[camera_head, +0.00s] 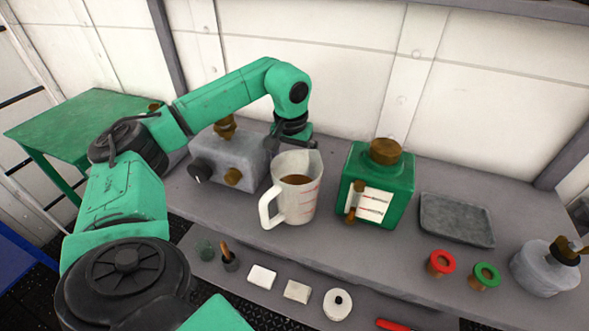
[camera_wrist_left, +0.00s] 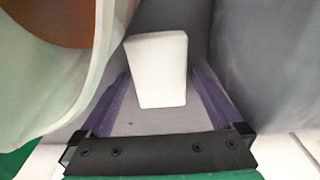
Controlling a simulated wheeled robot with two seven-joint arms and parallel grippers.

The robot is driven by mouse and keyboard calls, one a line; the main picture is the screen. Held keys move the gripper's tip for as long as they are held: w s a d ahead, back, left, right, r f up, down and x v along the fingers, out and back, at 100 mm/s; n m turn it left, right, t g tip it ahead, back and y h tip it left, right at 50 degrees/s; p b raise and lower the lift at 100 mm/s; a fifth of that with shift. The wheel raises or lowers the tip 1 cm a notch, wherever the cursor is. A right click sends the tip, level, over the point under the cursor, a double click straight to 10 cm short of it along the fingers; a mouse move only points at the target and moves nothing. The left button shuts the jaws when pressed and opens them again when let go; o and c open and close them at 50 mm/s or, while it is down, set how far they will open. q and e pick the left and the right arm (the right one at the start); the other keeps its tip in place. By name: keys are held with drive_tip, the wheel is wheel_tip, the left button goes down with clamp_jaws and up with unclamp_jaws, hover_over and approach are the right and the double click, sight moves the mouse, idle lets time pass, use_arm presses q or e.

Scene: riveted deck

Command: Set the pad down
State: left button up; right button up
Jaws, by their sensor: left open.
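My left gripper (camera_head: 292,140) reaches down behind the measuring jug, beside the grey valve box. In the left wrist view my left gripper (camera_wrist_left: 160,85) is open. A white pad (camera_wrist_left: 158,68) lies between its two fingers, with a narrow gap on each side. The pad appears to be on the grey bench top; its exact height is hard to tell. In the head view this pad is hidden behind the jug and gripper. My right gripper is not in view.
The clear jug (camera_head: 297,190) with brown liquid stands very close to my left gripper. The grey valve box (camera_head: 228,160) is to its left. A green tank (camera_head: 377,182), a grey tray (camera_head: 456,220) and rings stand to the right. White pads (camera_head: 262,277) lie on the lower shelf.

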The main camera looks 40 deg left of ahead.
use_arm(q)
drive_tip(key=shift+r, duration=0.1)
drive_tip(key=c, duration=1.3)
